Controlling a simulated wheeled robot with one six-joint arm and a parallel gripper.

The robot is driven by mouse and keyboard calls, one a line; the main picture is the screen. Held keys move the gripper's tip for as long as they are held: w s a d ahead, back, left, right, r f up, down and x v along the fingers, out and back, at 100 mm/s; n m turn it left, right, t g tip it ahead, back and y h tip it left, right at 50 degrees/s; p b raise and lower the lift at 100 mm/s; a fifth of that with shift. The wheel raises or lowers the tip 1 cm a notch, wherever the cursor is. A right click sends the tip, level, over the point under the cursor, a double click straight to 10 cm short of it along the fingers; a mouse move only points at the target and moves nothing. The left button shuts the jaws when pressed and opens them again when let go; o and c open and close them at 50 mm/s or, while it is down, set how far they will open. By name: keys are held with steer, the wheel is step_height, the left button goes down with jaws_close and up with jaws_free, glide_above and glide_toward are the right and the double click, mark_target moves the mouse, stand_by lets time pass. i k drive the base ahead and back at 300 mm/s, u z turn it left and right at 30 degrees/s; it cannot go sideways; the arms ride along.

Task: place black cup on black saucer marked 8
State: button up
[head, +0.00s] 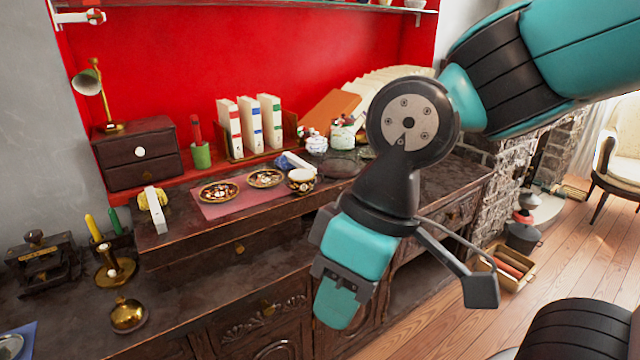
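A black cup (302,184) with a gold and floral pattern stands upright at the right end of a pink mat (212,209) on the raised shelf. Two dark patterned saucers lie flat on the mat to its left: a left saucer (218,191) and a middle saucer (265,178). Both look empty. I cannot read any number, so I cannot tell which is marked 8. I cannot tell if anything lies under the cup. My gripper (336,305) hangs pointing down in front of the cabinet, below and right of the cup and apart from it. Its finger opening is not visible.
Behind the mat stand white binders (248,125), a green pen pot (201,155) and a lidded jar (342,133).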

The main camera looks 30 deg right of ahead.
mark_target(271, 180)
steer(key=z, duration=0.6)
steer(key=i, duration=1.25)
steer(key=u, duration=0.25)
